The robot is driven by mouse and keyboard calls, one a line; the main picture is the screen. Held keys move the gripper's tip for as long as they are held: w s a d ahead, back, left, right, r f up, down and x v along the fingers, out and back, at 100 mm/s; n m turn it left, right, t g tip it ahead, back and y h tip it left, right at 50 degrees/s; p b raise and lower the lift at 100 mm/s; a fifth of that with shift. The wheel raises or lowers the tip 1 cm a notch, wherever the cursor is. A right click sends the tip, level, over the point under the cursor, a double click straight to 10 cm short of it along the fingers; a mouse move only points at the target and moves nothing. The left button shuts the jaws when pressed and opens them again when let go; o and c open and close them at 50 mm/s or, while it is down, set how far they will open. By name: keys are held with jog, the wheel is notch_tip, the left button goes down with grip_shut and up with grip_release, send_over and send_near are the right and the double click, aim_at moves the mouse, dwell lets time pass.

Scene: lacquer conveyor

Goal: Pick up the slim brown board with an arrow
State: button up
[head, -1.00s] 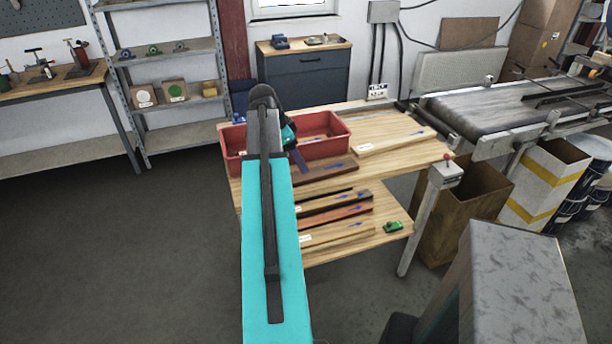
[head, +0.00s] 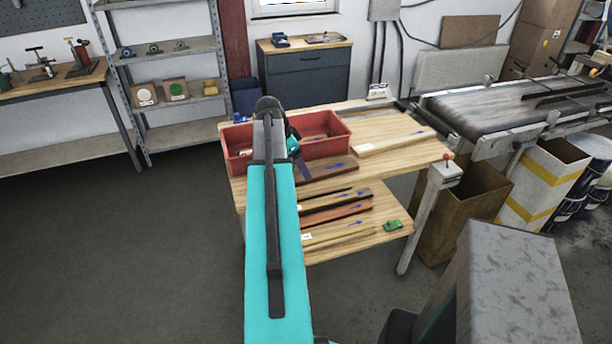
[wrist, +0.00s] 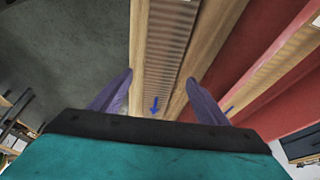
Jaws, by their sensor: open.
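A slim brown board (head: 330,172) with a blue arrow lies on the table top, just in front of the red bin. In the wrist view a brown board (wrist: 168,40) with a blue arrow runs lengthwise below the jaws. My gripper (wrist: 159,77) is open, its two purple fingers on either side of that board, with nothing held. Whether the fingers touch the board or hover above it I cannot tell. In the head view my arm hides the board's left end and most of my gripper (head: 299,160).
The red bin (head: 338,146) stands close behind the board; its wall (wrist: 265,45) is right of the jaws. Several boards with blue arrows, one reddish (head: 340,214), lie on the lower level with a green object (head: 393,226). A pale board (head: 395,141) lies right.

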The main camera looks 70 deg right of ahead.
jog(key=shift+p+x, duration=0.75)
jog(key=shift+x, duration=1.1)
jog(key=shift+w, duration=0.1)
jog(key=c, duration=1.4)
